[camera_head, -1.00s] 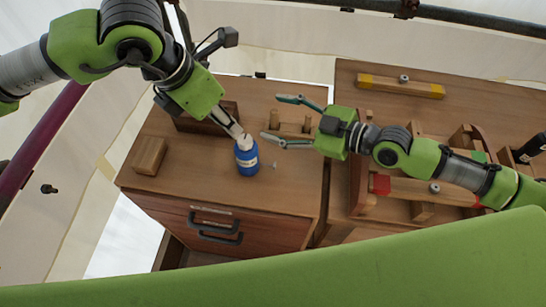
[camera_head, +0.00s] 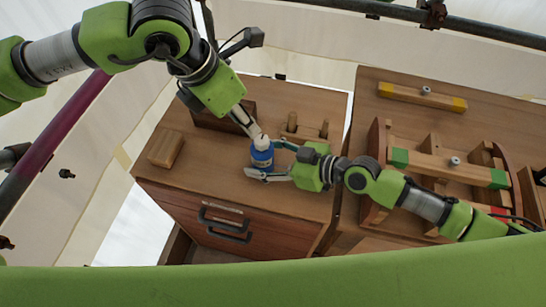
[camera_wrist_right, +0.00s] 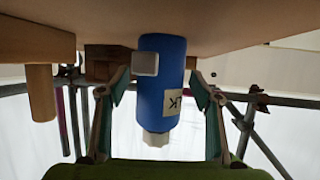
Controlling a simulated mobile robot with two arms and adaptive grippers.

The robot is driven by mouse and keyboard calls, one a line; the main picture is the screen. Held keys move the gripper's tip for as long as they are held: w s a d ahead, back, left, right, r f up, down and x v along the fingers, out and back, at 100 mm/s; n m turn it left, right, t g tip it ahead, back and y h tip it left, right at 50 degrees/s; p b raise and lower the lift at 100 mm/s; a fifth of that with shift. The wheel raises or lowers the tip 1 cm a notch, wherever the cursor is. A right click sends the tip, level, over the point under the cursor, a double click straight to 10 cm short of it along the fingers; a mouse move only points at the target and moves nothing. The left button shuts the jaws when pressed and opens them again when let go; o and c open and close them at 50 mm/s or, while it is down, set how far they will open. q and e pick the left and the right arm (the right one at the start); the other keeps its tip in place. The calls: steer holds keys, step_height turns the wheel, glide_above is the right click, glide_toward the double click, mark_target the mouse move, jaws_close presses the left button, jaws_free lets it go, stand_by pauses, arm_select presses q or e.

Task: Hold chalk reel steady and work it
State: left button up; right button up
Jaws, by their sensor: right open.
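The chalk reel (camera_head: 262,158) is a blue cylinder with a pale label and a light top, upright on the left cabinet's wooden top. In the right wrist view the chalk reel (camera_wrist_right: 162,85) appears upside down, with a small grey block on its side. My right gripper (camera_head: 264,160) is open, its fingers on either side of the reel. In the wrist view gaps show between the reel and both fingers of my right gripper (camera_wrist_right: 160,78). My left gripper (camera_head: 243,120) points down at the reel's top from behind; its jaw state and any contact are unclear.
A wooden block (camera_head: 166,149) lies left of the reel. A dark wooden box (camera_head: 222,115) and a stand with short pegs (camera_head: 305,130) are behind it. A wooden rack with a green-ended bar (camera_head: 445,168) is at the right. The cabinet top before the reel is clear.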

steer(key=shift+a, duration=0.1)
steer(key=c, duration=1.3)
